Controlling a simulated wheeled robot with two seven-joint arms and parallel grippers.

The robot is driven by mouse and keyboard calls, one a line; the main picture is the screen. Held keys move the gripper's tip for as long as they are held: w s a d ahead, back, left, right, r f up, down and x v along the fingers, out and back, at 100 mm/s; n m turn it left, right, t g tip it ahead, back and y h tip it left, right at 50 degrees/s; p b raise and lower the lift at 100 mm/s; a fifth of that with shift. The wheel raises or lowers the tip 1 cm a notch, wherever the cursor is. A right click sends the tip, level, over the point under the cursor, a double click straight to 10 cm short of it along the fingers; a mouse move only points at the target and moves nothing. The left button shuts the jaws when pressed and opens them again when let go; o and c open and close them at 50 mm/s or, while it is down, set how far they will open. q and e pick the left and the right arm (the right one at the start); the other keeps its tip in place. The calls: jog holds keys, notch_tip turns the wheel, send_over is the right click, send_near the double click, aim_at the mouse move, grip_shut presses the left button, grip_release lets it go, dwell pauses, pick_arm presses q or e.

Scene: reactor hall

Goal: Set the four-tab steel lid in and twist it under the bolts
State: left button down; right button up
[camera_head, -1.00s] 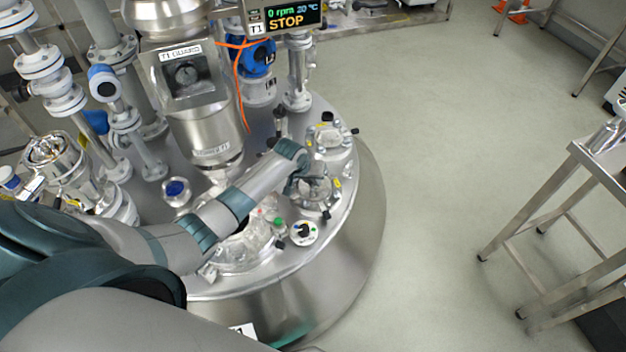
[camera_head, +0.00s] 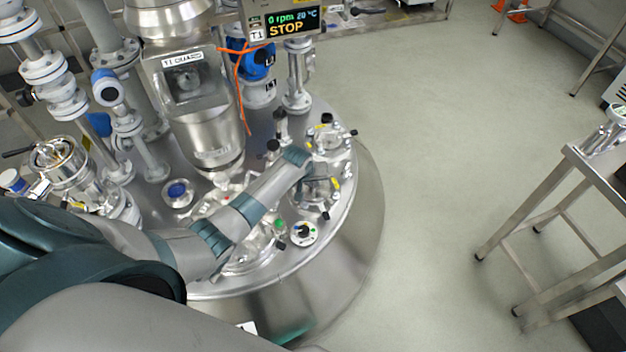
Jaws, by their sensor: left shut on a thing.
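My left arm reaches in from the left across the steel reactor top (camera_head: 240,150). My left gripper (camera_head: 318,178) is at the right part of this top, over a round port with black-knobbed bolts (camera_head: 322,196). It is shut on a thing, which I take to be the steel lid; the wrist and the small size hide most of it. I cannot tell whether the lid's tabs lie under the bolts. My right gripper is not in view.
A similar port (camera_head: 329,138) stands just behind. A round dial (camera_head: 304,233) is in front. The guard column (camera_head: 190,95) and an orange cable (camera_head: 238,85) rise behind my arm. A steel table (camera_head: 590,165) is at right, with clear floor between.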

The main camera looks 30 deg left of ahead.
pick_arm(q)
jog(key=shift+w+d+r+n+y+p, duration=0.15)
jog(key=shift+n+y+p, duration=0.15)
jog(key=shift+n+p, duration=0.5)
jog(key=c, duration=2.2)
grip_release()
jog(key=shift+n, duration=0.3)
jog(key=o, duration=0.5)
jog(key=shift+f, duration=0.2)
jog(key=shift+r, duration=0.1)
notch_tip(320, 180, up, 6)
jog(key=p, duration=0.6)
